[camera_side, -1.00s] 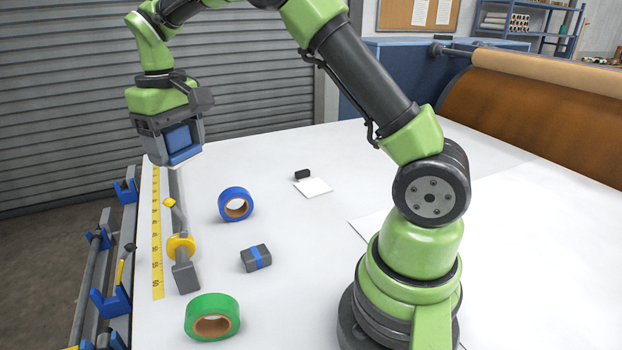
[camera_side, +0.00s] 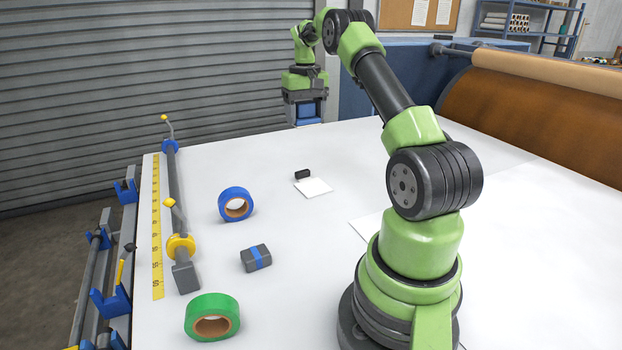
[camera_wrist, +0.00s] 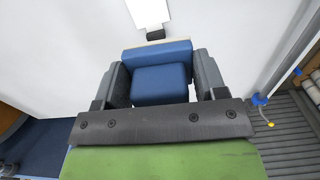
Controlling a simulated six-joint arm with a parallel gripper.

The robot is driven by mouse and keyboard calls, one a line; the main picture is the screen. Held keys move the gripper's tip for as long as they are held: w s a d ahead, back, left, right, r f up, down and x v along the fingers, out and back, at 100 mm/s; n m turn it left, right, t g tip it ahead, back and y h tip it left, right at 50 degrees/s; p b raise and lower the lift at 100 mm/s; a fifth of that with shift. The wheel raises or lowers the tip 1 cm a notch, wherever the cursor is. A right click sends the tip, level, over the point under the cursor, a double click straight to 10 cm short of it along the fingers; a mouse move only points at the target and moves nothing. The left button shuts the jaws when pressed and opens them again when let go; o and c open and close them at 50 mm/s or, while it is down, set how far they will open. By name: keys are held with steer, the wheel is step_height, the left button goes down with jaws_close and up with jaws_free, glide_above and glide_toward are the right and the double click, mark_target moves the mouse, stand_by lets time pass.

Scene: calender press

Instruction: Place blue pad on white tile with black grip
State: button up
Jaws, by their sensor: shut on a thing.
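My gripper (camera_side: 306,112) is shut on the blue pad (camera_side: 307,113) and holds it above the far part of the white table. In the wrist view the blue pad (camera_wrist: 160,70) sits between both grey fingers, with a pale strip along its far edge. The white tile (camera_side: 314,187) lies flat on the table with its black grip (camera_side: 302,174) at its far left edge. The white tile (camera_wrist: 149,12) and its black grip (camera_wrist: 155,34) also show at the top of the wrist view, apart from the pad.
A blue tape roll (camera_side: 236,204), a grey block with a blue band (camera_side: 256,258) and a green tape roll (camera_side: 212,317) lie on the table (camera_side: 330,270). A grey bar (camera_side: 174,205) and yellow ruler (camera_side: 157,230) run along the left edge. The table around the tile is mostly clear.

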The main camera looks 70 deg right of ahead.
mark_target(306, 192)
step_height(306, 192, down, 19)
steer(key=shift+r, duration=0.15)
stand_by(0.4)
steer(key=o, duration=0.9)
steer(key=shift+o, duration=0.2)
